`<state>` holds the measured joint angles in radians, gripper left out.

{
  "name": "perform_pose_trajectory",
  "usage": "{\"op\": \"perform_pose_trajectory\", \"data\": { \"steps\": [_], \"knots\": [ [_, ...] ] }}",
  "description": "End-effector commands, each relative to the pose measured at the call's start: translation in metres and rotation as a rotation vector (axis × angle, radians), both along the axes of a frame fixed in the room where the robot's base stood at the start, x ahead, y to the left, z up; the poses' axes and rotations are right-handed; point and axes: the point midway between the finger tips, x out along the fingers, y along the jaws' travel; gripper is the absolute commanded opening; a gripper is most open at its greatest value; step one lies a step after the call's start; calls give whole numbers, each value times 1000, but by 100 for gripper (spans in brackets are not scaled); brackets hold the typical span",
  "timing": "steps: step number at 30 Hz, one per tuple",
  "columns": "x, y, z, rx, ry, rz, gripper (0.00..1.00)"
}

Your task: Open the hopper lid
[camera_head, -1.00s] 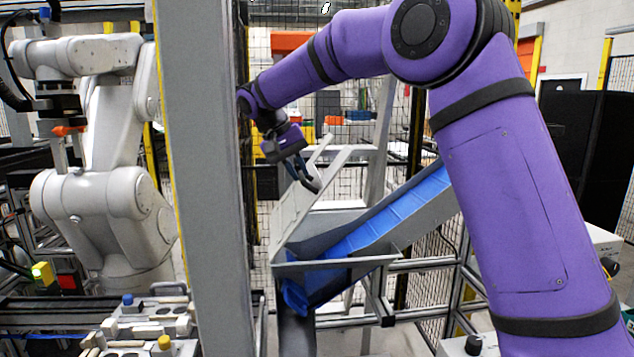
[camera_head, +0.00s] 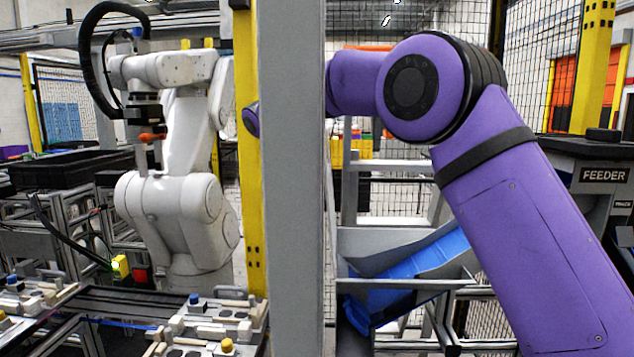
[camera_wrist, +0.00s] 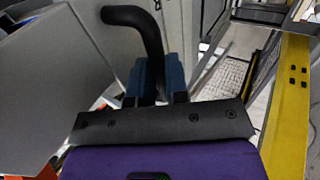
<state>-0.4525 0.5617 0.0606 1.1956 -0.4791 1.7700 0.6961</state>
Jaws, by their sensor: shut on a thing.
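In the wrist view, the blue fingers of my gripper (camera_wrist: 160,78) are shut on a black bent handle (camera_wrist: 135,17). A large flat grey panel (camera_wrist: 50,75), apparently the hopper lid, stands tilted on the left of that view. The joint between handle and panel is not clear. In the head view, the grey hopper (camera_head: 390,246) with its blue sloping chute (camera_head: 425,262) stands behind a thick grey post. The post hides my gripper, the handle and most or all of the lid.
The thick grey post (camera_head: 291,180) stands in front of my forearm. A white robot arm (camera_head: 175,200) stands to its left, above a bench of fixtures (camera_head: 215,320). A yellow post (camera_wrist: 290,110) is close at the right in the wrist view. A feeder unit (camera_head: 604,175) stands at right.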

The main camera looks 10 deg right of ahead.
Motion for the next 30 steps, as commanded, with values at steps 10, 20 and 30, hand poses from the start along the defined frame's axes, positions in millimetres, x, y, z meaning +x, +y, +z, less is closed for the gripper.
{"op": "perform_pose_trajectory", "data": {
  "steps": [10, 20, 30],
  "knots": [
    [1, 0, -8, -18, 13, -6, 0],
    [1, 0, -5, -16, 8, -5, 40],
    [1, 1, -2, -13, 5, -2, 40]
  ]
}}
